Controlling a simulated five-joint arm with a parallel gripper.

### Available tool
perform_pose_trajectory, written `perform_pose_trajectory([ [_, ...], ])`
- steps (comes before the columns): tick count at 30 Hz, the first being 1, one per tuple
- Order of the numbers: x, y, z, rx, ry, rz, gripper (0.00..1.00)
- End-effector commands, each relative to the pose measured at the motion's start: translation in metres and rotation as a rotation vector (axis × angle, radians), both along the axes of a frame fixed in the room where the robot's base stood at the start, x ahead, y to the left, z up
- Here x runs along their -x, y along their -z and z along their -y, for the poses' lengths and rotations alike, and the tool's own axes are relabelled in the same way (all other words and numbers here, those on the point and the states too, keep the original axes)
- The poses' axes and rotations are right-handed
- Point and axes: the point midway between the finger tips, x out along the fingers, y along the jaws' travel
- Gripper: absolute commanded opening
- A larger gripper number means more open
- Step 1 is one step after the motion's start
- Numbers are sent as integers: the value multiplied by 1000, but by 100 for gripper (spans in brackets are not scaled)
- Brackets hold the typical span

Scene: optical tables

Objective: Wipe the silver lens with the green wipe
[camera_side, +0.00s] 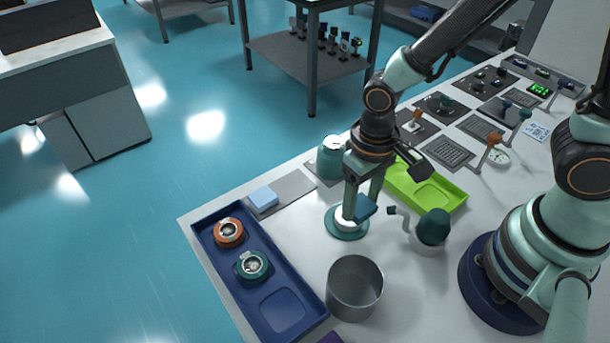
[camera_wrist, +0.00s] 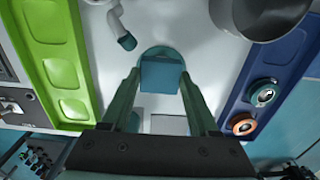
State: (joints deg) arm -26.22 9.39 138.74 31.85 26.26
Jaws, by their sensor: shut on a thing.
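My gripper (camera_side: 360,208) points down and is shut on a small teal-blue wipe (camera_side: 366,208). In the wrist view the wipe (camera_wrist: 161,76) shows as a flat square between the fingertips (camera_wrist: 160,82). Below it is a round teal stand (camera_side: 346,236), whose edge also shows in the wrist view (camera_wrist: 161,51). A pale, whitish part (camera_side: 345,223) shows on the stand, partly hidden by the fingers and wipe. I cannot tell whether this is the silver lens, or whether the wipe touches it.
A blue tray (camera_side: 290,327) at left holds an orange-ringed lens (camera_side: 228,232) and a teal-ringed lens (camera_side: 252,265). A metal cup (camera_side: 355,290) stands in front.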

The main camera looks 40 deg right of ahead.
Motion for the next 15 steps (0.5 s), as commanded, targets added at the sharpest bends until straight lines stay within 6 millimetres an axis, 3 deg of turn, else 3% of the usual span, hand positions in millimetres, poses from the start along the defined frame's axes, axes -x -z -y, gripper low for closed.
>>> perform_pose_trajectory([
  [9,1,32,0,2,0,-4,17],
  [10,-4,27,-1,-1,0,3,17],
  [11,-6,25,-1,-1,1,2,9],
  [15,-19,27,-2,1,2,-2,9],
])
